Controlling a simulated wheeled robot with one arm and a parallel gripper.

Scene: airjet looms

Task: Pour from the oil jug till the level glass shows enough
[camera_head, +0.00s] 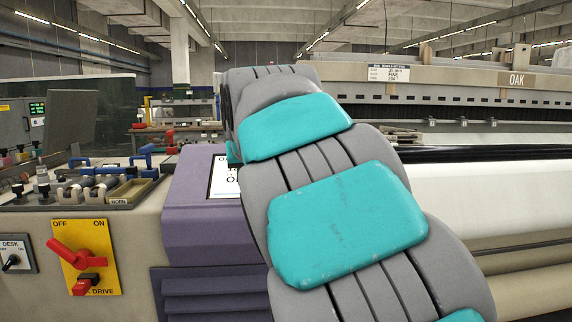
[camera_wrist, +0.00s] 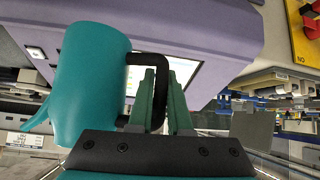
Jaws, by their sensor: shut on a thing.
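The oil jug (camera_wrist: 90,85) is teal with a black handle (camera_wrist: 135,58) and shows in the wrist view, left of centre. My gripper (camera_wrist: 160,88) is shut on the handle. The wrist picture looks upside down, with the jug's pointed spout (camera_wrist: 36,117) at its lower left, so the jug seems near upright with a slight lean. The oil inside is hidden. In the head view my own grey and teal arm covers the jug and gripper. I cannot pick out the level glass in either view.
A purple machine housing (camera_head: 205,215) stands behind my arm, with a white label (camera_head: 223,178) partly covered. Left of it are a yellow switch panel (camera_head: 86,255) with a red handle and a bench top crowded with fittings. A loom with white cloth (camera_head: 500,192) runs along the right.

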